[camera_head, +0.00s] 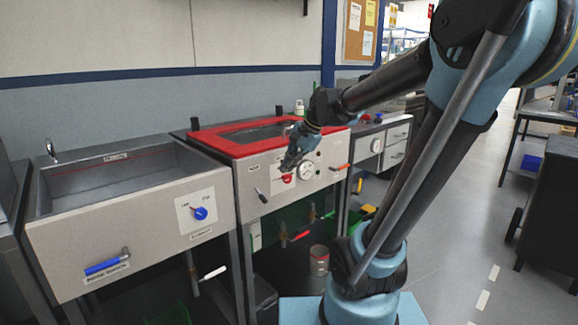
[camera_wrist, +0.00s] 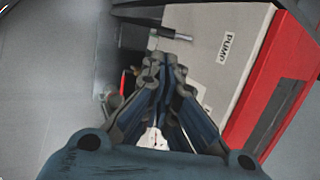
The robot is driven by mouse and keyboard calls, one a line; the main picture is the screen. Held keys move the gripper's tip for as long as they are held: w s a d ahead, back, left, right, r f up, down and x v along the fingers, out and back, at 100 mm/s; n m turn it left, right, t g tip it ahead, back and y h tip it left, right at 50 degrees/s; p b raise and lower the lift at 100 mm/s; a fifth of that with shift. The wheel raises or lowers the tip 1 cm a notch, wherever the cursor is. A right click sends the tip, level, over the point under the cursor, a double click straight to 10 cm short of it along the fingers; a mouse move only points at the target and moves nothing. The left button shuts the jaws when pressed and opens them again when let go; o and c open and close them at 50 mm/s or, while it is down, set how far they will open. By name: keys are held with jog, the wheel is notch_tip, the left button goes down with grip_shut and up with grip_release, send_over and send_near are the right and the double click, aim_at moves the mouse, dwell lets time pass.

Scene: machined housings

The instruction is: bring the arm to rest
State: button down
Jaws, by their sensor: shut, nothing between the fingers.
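My gripper (camera_head: 287,167) is at the front panel of the red-rimmed sink unit (camera_head: 225,146), close to the red knob (camera_head: 288,178) and the round gauge (camera_head: 306,170). In the head view it overlaps that panel, and I cannot tell whether it touches anything. In the wrist view my gripper (camera_wrist: 161,66) has its fingers together with nothing held. Beyond the fingers the panel shows a PUMP label (camera_wrist: 229,48) and a dark lever (camera_wrist: 172,34). Part of the panel is hidden behind the fingers. My arm is stretched out from the right.
A grey basin unit (camera_head: 120,235) with a blue knob (camera_head: 200,213) and a blue handle (camera_head: 106,266) stands left. A red-handled valve (camera_head: 300,236) and a can (camera_head: 319,260) are below the red-rimmed unit. A dark cabinet (camera_head: 552,200) is at right. Open floor (camera_head: 450,230) lies between.

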jog(key=s+d+f+n+h, duration=0.5)
jog(key=s+d+f+n, duration=0.4)
jog(key=s+d+f, duration=0.6)
jog(key=s+d, duration=0.1)
jog(key=s, duration=0.3)
jog(key=shift+d, duration=0.2)
jog(key=shift+f, duration=0.1)
